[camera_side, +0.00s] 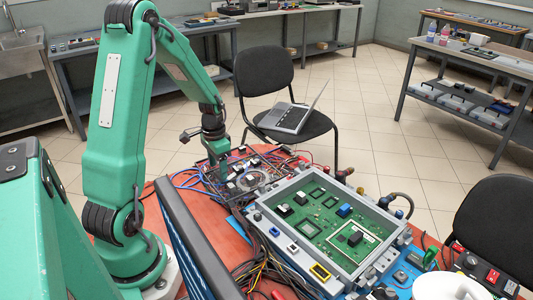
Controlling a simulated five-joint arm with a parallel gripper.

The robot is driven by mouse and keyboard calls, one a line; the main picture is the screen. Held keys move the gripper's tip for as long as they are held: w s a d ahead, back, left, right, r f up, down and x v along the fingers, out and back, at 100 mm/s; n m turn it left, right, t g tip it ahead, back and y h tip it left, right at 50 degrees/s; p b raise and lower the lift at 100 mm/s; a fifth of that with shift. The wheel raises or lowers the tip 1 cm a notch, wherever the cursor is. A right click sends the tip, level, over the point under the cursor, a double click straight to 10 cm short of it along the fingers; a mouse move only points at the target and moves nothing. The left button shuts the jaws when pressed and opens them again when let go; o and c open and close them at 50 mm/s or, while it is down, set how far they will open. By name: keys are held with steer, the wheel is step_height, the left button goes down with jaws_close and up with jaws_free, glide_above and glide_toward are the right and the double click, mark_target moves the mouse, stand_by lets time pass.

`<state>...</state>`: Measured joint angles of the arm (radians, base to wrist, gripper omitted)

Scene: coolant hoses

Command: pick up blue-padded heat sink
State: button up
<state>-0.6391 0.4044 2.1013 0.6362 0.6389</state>
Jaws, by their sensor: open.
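A small block with a blue top (344,211), which looks like the blue-padded heat sink, sits on the green circuit board (318,232) in the grey-framed tray (283,247). My gripper (222,172) points down over the dark electronics board behind and to the left of the tray. It is open, well apart from the blue block, and its fingertips are small and hard to make out.
Red and blue wires surround the dark electronics board (258,178). Hoses with fittings (397,199) edge the tray's right side. Black cables (262,262) lie in front on the red tabletop (196,222).

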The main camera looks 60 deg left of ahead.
steer(key=shift+f, duration=1)
steer(key=c, duration=1.1)
